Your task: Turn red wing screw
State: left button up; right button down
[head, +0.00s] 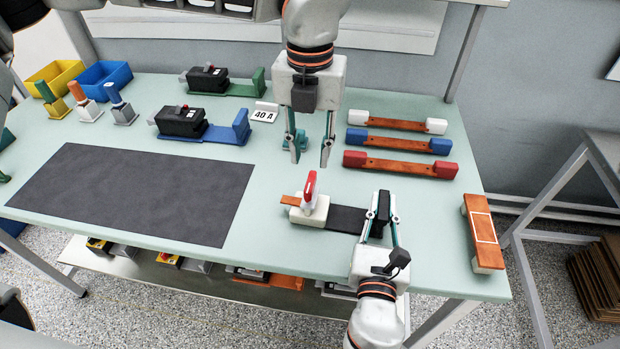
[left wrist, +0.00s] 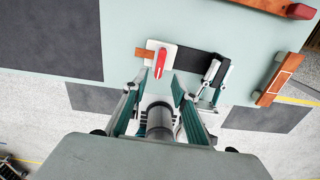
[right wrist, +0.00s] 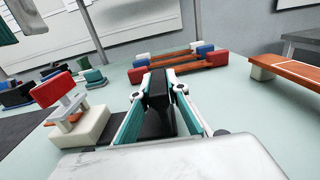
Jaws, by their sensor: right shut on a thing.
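The red wing screw (head: 310,188) stands on a white block (head: 311,215) on the pale green table; its upright red wing shows in the left wrist view (left wrist: 160,63) and the right wrist view (right wrist: 53,90). A copper strip (head: 290,200) sticks out left of the block, and a black bar (head: 346,219) runs right to a black upright block (head: 383,208). My right gripper (head: 381,218) is shut on that black block, also visible between its fingers in the right wrist view (right wrist: 158,88). My left gripper (head: 309,158) is open and empty, above and behind the screw, not touching it.
Copper bars with white (head: 400,124), blue (head: 398,142) and red (head: 400,165) ends lie at the back right. A copper-topped bar (head: 483,232) lies at the right edge.

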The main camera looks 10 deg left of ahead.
aim_at(310, 182)
pick_arm(q)
notch_tip(310, 182, down, 8)
jog(key=shift+f, duration=0.1)
dwell(0.4)
grip_shut()
